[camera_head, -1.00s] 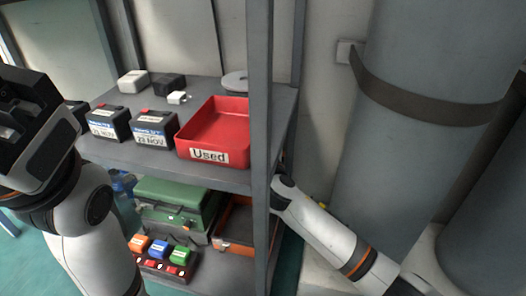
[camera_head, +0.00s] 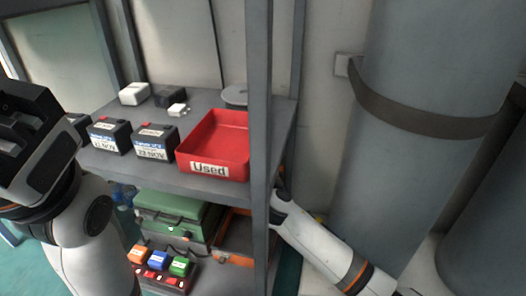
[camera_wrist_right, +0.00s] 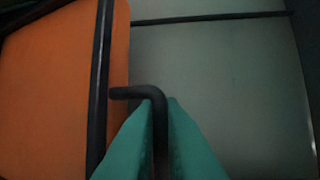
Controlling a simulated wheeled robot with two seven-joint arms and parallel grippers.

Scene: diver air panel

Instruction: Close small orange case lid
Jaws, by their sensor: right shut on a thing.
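The small orange case (camera_head: 236,259) sits on the lower shelf beside the green case. The shelf post hides its right part, and I cannot tell its lid angle in the head view. In the right wrist view an orange panel (camera_wrist_right: 60,85) with a black edge strip fills the left, and a flat grey surface (camera_wrist_right: 215,80) fills the right. My right gripper (camera_wrist_right: 161,105) has its green fingers shut on a dark bent rod (camera_wrist_right: 135,93). In the head view that gripper is hidden behind the post. My left gripper (camera_head: 25,118) is raised at the left; its fingertips are unclear.
The grey shelf post (camera_head: 259,120) stands between the case and my right forearm. A red "Used" tray (camera_head: 232,135) and several batteries stand on the upper shelf. Below are a green case (camera_head: 172,208) and a colored-block rack (camera_head: 160,277). A large grey cylinder (camera_head: 420,75) stands right.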

